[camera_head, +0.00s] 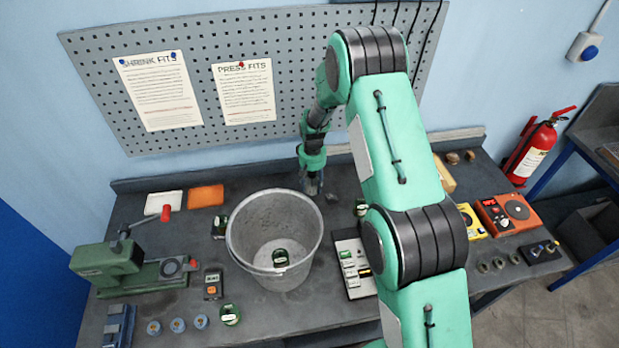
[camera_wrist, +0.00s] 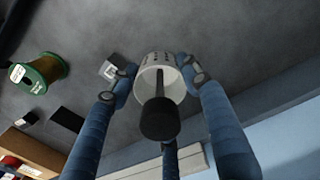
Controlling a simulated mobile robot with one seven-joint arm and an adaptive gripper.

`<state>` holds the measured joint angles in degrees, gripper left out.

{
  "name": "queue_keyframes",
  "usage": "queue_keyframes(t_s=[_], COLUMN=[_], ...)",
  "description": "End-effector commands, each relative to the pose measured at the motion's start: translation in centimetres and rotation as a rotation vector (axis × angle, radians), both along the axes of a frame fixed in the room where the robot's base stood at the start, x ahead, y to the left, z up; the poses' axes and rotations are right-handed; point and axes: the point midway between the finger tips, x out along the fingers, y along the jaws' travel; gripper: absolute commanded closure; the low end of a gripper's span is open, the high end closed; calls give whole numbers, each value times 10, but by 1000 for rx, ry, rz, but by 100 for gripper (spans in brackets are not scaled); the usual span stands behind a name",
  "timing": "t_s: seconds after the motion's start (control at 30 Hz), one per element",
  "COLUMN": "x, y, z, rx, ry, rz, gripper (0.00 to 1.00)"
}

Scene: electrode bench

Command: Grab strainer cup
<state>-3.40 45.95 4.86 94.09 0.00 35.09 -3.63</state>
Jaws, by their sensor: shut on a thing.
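The strainer cup (camera_wrist: 151,61) is a small pale cup with holes in its wall, seen in the wrist view with a dark, round-ended handle (camera_wrist: 160,120) pointing towards the camera. My gripper (camera_wrist: 158,80) has its two blue fingers against opposite sides of the cup and is shut on it. In the head view my gripper (camera_head: 311,184) points down at the back of the bench, just behind the grey bucket. The cup cannot be made out there. I cannot tell whether it touches the bench.
The large grey bucket (camera_head: 237,240) stands in front of my gripper. A green spool (camera_wrist: 41,73) and a small pale block (camera_wrist: 113,68) lie to the left in the wrist view. A perforated board (camera_head: 300,88) hangs behind the bench. An orange block (camera_head: 206,196) lies left of the bucket.

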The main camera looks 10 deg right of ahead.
Motion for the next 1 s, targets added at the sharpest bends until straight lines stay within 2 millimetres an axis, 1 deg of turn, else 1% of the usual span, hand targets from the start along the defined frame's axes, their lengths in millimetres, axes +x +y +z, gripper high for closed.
queue_keyframes(t_s=[0.03,0.2,0.4,0.5,0.7,1.0], x=[-10,-36,-61,-69,-78,-80], y=[-1,-2,-3,-4,-4,-5], z=[1,4,6,7,8,8], rx=[0,0,0,0,0,0], ry=[1,0,0,-1,-1,0], rz=[0,0,0,0,0,0], gripper=[84,84,84,84,84,84])
